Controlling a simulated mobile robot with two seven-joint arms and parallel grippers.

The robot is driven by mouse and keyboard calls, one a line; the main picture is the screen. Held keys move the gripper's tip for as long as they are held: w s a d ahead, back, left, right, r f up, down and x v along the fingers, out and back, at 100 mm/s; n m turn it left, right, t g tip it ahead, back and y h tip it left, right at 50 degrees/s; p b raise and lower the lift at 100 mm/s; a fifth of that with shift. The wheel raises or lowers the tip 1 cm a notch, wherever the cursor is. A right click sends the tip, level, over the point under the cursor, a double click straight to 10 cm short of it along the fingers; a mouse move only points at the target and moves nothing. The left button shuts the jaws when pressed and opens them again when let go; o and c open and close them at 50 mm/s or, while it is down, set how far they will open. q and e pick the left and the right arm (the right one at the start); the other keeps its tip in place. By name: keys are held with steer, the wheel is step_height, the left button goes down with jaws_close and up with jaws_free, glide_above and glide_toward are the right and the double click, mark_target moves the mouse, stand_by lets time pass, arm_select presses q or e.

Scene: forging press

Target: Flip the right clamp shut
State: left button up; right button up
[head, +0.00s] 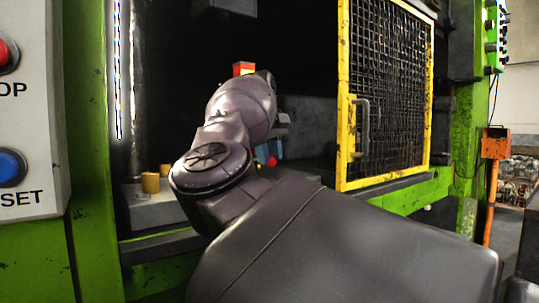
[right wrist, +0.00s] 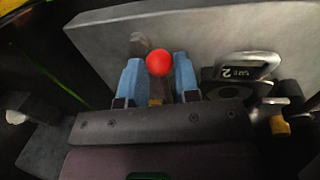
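A red ball knob (right wrist: 158,62), apparently the end of the clamp's handle, sits between the two blue fingers of my right gripper (right wrist: 158,78) in the right wrist view. The fingers stand apart on either side of it, with little gap; I cannot tell whether they touch it. In the head view my right arm reaches into the press; part of the blue fingers (head: 274,149) and a red spot of the knob (head: 271,161) show behind it. The rest of the clamp is mostly hidden. My left gripper is not in view.
A yellow-framed mesh guard (head: 388,90) stands to the right of my arm. A control box (head: 30,110) is at the left, and brass-coloured cylinders (head: 150,182) stand near the left column.

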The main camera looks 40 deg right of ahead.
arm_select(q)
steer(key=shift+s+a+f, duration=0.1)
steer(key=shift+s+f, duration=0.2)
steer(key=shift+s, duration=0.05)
arm_select(e)
steer(key=shift+o, duration=0.4)
steer(key=shift+a+r, duration=0.1)
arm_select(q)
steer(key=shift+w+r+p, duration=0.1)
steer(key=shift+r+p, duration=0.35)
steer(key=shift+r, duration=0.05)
arm_select(e)
step_height(320, 180, up, 10)
steer(key=a, duration=0.2)
steer(key=shift+r, duration=0.2)
steer(key=shift+w+a, duration=0.1)
